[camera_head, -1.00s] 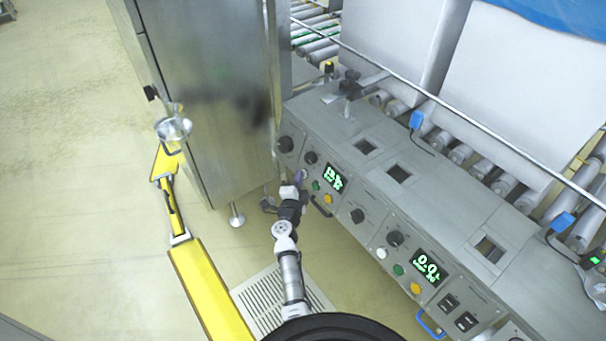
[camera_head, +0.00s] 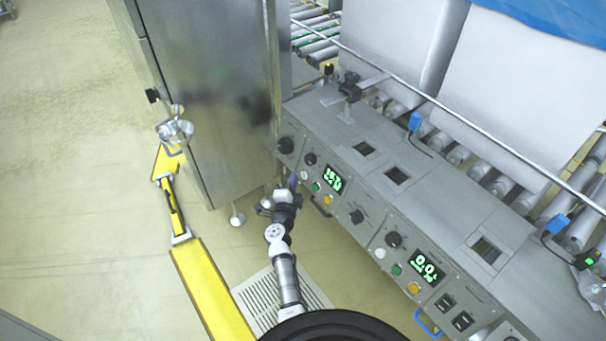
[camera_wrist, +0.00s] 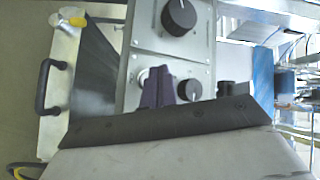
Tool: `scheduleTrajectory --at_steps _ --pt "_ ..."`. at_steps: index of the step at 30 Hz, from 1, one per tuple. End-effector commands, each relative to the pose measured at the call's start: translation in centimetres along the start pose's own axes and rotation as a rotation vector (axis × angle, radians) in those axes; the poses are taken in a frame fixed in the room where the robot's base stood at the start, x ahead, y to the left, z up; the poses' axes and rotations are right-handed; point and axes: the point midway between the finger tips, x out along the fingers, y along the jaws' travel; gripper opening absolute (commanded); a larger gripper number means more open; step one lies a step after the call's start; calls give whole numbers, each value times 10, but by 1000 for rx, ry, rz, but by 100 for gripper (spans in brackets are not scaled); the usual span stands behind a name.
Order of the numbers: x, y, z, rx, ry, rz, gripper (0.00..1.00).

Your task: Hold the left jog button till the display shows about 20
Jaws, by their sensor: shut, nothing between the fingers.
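The left control panel carries a small green display (camera_head: 334,179), whose digits look like about 18 but are blurred. Beside it is a column of buttons: white (camera_head: 304,175), green (camera_head: 316,187) and orange (camera_head: 327,199). Which one is the left jog button I cannot tell by label. My gripper (camera_head: 293,182) is just in front of this panel, near the white button. In the wrist view, its dark purple fingers (camera_wrist: 172,89) are together and empty, with a white button (camera_wrist: 143,75) partly beside them. Contact with a button cannot be seen clearly.
A second panel to the right has a green display (camera_head: 428,266) showing about 0.0. Black knobs (camera_head: 285,145) sit on the panel front. A tall steel cabinet (camera_head: 205,100) stands left of my gripper.

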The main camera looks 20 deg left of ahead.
Motion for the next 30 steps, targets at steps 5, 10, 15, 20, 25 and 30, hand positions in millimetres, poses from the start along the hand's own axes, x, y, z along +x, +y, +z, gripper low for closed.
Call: scheduleTrajectory --at_steps 5,10,15,20,25,30 --pt "-14 -13 8 1 -2 0 0" --pt "-25 -21 17 0 -1 1 0" --pt "-30 -23 21 0 0 0 0" --pt "-30 -22 22 0 0 0 0" --pt "-30 -22 21 0 0 0 0" --pt "-30 -23 22 0 0 -3 0"
